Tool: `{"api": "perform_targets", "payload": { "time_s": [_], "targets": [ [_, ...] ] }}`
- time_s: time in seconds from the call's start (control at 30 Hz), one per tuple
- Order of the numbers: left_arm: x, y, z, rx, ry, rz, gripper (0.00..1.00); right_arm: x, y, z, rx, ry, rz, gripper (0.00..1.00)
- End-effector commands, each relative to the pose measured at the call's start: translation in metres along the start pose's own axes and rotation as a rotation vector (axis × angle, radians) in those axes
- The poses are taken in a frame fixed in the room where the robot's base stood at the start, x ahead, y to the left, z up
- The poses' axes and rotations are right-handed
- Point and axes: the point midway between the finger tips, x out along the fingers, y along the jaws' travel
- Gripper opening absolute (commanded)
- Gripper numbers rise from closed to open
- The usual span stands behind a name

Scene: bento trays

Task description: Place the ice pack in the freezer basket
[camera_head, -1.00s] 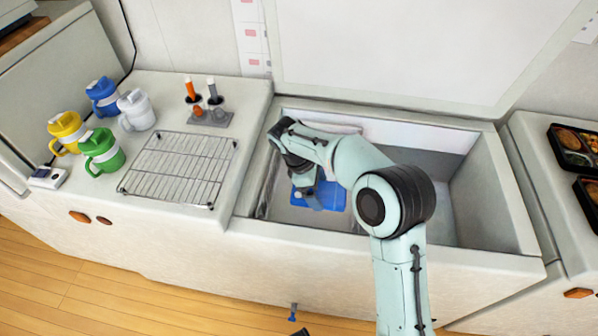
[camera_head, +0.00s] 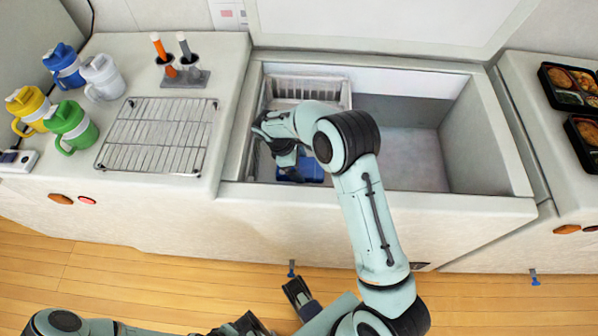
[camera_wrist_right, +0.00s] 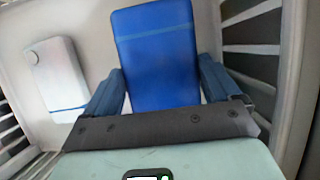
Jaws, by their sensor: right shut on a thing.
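The blue ice pack (camera_head: 302,170) shows in the head view inside the chest freezer, partly behind the front wall and under my right gripper (camera_head: 278,155). In the right wrist view the ice pack (camera_wrist_right: 157,55) stands between the two blue-grey fingers of my right gripper (camera_wrist_right: 160,85), which is shut on it. The white slatted freezer basket (camera_head: 305,84) sits at the freezer's left end. Its slatted walls (camera_wrist_right: 252,12) flank the pack in the wrist view. I cannot tell whether the pack touches the floor. My left gripper (camera_head: 298,293) is low in the head view, its opening unclear.
A white item with a blue stripe (camera_wrist_right: 57,75) lies left of the pack. The freezer's right side (camera_head: 410,150) is empty. A wire rack (camera_head: 158,135), several jugs (camera_head: 103,75) and a holder (camera_head: 185,78) stand on the left counter; bento trays (camera_head: 570,88) are at right.

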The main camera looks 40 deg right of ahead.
Motion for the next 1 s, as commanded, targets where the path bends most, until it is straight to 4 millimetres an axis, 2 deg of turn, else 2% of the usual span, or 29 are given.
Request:
{"api": "perform_targets", "payload": {
  "time_s": [0.17,0.4,0.77,0.8,0.83,1.0],
  "targets": [
    [0.001,0.000,-0.001,0.000,0.002,0.001,0.00,0.011,0.000,-0.004,0.001,-0.002,0.000,0.34],
    [0.003,0.000,-0.003,0.001,0.007,0.002,0.00,0.042,-0.001,-0.017,0.000,-0.002,0.000,0.34],
    [0.005,-0.001,-0.003,0.001,0.009,0.002,0.00,0.045,0.000,-0.019,0.001,0.000,0.001,0.34],
    [0.004,-0.001,-0.004,0.001,0.010,0.002,0.00,0.046,-0.001,-0.019,0.000,0.000,0.000,0.96],
    [0.004,-0.001,-0.003,0.001,0.010,0.002,0.00,0.046,-0.001,-0.019,0.001,0.000,0.001,1.00],
    [0.004,0.000,-0.003,0.001,0.010,0.002,0.00,0.045,-0.001,-0.018,0.000,0.000,0.000,1.00]
  ]
}}
